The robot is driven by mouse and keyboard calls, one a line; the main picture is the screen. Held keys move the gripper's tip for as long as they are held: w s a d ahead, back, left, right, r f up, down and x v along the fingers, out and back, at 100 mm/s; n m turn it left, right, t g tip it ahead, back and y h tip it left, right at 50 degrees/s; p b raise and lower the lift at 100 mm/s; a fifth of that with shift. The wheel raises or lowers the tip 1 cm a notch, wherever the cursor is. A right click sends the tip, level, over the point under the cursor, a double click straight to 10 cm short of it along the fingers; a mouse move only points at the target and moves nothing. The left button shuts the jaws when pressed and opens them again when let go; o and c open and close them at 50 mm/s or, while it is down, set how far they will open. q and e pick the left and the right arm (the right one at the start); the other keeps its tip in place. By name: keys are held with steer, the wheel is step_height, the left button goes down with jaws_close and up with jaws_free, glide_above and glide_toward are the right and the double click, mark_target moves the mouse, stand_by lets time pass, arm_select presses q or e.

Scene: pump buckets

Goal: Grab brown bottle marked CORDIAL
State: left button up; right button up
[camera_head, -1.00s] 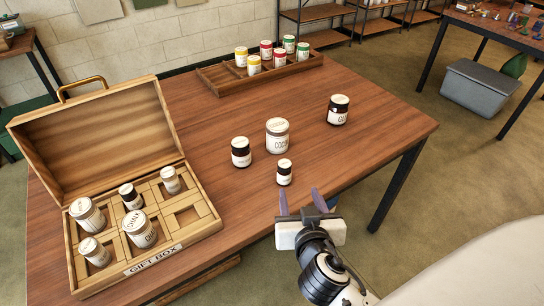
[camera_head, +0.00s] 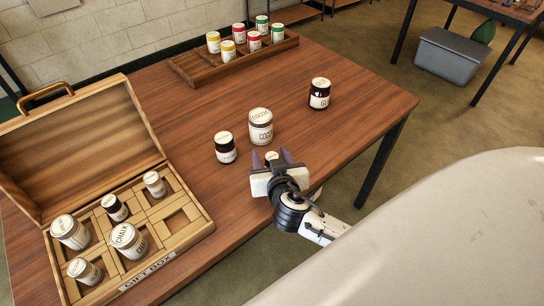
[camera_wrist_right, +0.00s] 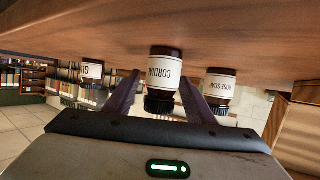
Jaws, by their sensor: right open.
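The brown bottle marked CORDIAL (camera_wrist_right: 163,72) stands on the table between the two open purple fingers of my right gripper (camera_wrist_right: 160,98) in the right wrist view, where the scene appears upside down. A gap shows on each side of it. In the head view only the bottle's pale cap (camera_head: 271,155) shows between the fingertips; my right gripper (camera_head: 272,161) hides the rest. My right gripper is empty at the table's near edge. My left gripper is not in view.
A brown bottle marked ROSE SOAP (camera_wrist_right: 219,87) stands beside the CORDIAL bottle, left in the head view (camera_head: 225,149). A larger COCOA jar (camera_head: 261,128) stands just behind, a dark jar (camera_head: 320,95) farther right. The open gift box (camera_head: 185,238) is at left, a wooden rack (camera_head: 190,76) at back.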

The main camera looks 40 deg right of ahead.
steer(key=shift+w+d+f, duration=0.2)
steer(key=shift+w+f, duration=0.05)
steer(key=shift+w, duration=0.2)
steer(key=c, duration=1.1)
steer(key=shift+r, duration=0.1)
